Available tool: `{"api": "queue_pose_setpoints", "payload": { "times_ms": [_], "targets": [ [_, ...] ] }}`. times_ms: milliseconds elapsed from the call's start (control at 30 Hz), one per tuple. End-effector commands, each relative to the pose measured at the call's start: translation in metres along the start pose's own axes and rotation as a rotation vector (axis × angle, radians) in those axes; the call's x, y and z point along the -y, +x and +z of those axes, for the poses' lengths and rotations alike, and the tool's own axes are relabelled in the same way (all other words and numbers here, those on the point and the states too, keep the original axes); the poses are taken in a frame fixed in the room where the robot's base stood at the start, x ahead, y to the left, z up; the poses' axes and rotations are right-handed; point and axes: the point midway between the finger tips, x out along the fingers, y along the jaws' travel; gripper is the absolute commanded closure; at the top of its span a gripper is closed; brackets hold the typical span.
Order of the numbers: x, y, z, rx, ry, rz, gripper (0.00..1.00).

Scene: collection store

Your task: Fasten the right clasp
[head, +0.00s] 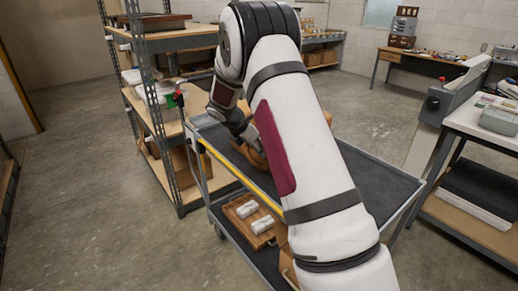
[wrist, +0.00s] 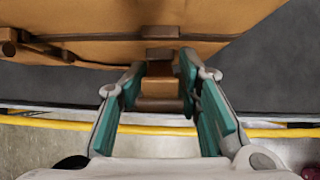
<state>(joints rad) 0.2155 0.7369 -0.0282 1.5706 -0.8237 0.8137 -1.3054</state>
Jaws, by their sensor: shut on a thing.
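A tan leather-like case (wrist: 110,18) fills the top of the wrist view. A brown clasp strap (wrist: 160,86) hangs at its near side, below a darker brown tab (wrist: 161,56). My gripper (wrist: 161,70) has its teal-lined fingers on either side of this strap and is shut on it. Whether the clasp is fastened cannot be told. A dark brown rod-like fitting (wrist: 38,48) shows on the case to the left. In the head view, only a small tan part of the case (head: 253,155) shows on the cart top, beside my arm, which hides most of it.
The case rests on a grey cart (head: 370,185) with a yellow front edge (wrist: 70,124). A wooden tray with white rolls (head: 238,204) sits on its lower shelf. A metal shelving rack (head: 145,100) stands close at left, a workbench (head: 490,125) at right. Open floor lies at left front.

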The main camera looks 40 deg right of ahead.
Motion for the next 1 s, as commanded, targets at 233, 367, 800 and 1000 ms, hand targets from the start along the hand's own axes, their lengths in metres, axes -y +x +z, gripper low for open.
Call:
{"api": "queue_pose_setpoints", "payload": {
  "times_ms": [233,367,800,1000],
  "targets": [
    [0.000,-0.001,0.003,0.004,0.002,0.002,0.58],
    [0.000,0.000,0.002,0.003,0.002,0.001,0.58],
    [-0.001,-0.047,0.002,0.004,0.003,0.005,0.58],
    [-0.001,-0.087,0.002,0.004,0.003,0.004,0.58]
  ]
}}
